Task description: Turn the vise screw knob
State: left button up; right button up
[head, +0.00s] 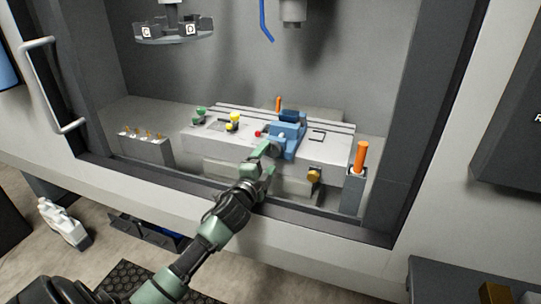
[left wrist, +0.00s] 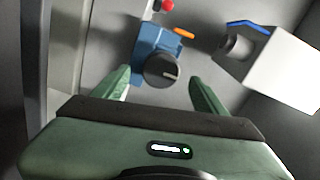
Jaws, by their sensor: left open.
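The blue vise (head: 288,137) sits on the pale machine table inside the booth. In the left wrist view the vise body (left wrist: 153,42) has a dark round screw knob (left wrist: 161,71) with a light line on its face. My left gripper (head: 266,150) reaches in at the near side of the vise; in the head view it hides the knob. In the left wrist view my left gripper (left wrist: 160,84) is open, with one green finger on each side of the knob. I cannot tell whether the fingers touch it. My right gripper is not in view.
On the machine table (head: 205,146) stand green and yellow knobbed pieces (head: 234,119) and a red ball (head: 257,134). An orange-handled tool (head: 360,157) stands at the right front. A spindle (head: 293,10) and blue hose (head: 265,22) hang above. A grey rack (head: 146,150) stands left.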

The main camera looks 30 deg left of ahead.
pick_arm(q)
jog(key=v, duration=0.4)
dwell(0.4)
